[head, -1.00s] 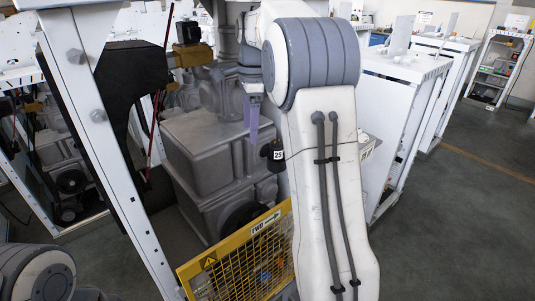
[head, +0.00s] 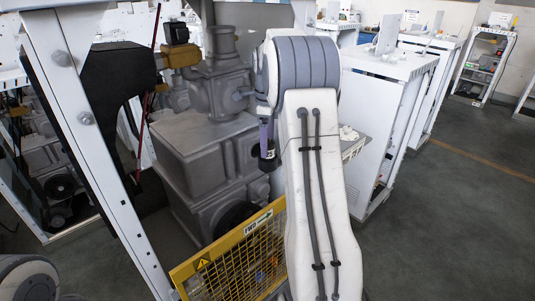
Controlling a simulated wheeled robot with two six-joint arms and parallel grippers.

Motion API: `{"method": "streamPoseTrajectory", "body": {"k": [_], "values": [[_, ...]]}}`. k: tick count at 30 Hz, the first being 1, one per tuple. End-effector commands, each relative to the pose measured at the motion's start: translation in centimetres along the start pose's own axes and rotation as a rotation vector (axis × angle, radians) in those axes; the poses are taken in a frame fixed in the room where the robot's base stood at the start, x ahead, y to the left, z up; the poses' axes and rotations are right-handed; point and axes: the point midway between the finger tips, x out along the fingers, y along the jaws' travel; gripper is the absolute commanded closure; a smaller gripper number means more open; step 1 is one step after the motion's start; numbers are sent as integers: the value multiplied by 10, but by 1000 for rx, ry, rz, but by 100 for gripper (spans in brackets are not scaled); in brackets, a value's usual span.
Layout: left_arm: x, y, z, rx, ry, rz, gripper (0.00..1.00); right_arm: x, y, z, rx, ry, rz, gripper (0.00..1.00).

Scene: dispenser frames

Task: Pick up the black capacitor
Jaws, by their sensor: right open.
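The black capacitor (head: 268,163) is a small dark cylinder with a white label, right of the grey machine housing and left of my right forearm. My right gripper (head: 266,142), with purple fingers, points down at the top of the capacitor. Its fingers are open and overlap the capacitor's upper end in the head view. I cannot tell whether they touch it. My right arm hides part of the space behind and beside the capacitor. My left arm shows only at the lower left corner, and its gripper is out of the picture.
A yellow mesh guard (head: 232,262) with a warning sign stands below the capacitor. Grey machine housings (head: 195,150) fill the space to the left. A white upright post (head: 88,120) stands farther left. A white cabinet (head: 385,125) is behind my right arm. Floor is clear at right.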

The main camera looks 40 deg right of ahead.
Motion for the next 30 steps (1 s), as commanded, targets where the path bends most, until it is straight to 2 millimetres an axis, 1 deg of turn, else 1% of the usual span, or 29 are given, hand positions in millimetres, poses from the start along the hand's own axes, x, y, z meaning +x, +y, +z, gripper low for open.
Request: {"method": "streamPoseTrajectory", "body": {"k": [1,4,11,12,14,15,17,18,19,26,30], "values": [[-1,0,0,0,0,0,50,7,0,-1,1,1,3,14],[-1,0,0,0,0,0,50,15,0,-1,1,0,1,14],[-1,0,0,0,0,0,50,17,0,-1,0,0,-1,14],[-1,0,0,0,0,0,50,17,0,-1,0,0,-1,21],[-1,0,0,0,0,0,50,17,-1,-1,0,0,-1,44],[-1,0,0,0,0,0,50,17,-1,-1,0,0,-1,59],[-1,0,0,0,0,0,50,17,-1,-1,0,0,-1,82],[-1,0,0,0,0,0,50,17,-1,-1,0,0,-1,98],[-1,0,0,0,0,0,50,17,-1,-1,0,0,-1,100],[0,0,0,0,0,0,50,16,0,-1,0,-1,-2,100],[4,0,0,0,0,0,50,12,2,-1,0,-1,-3,100]]}}
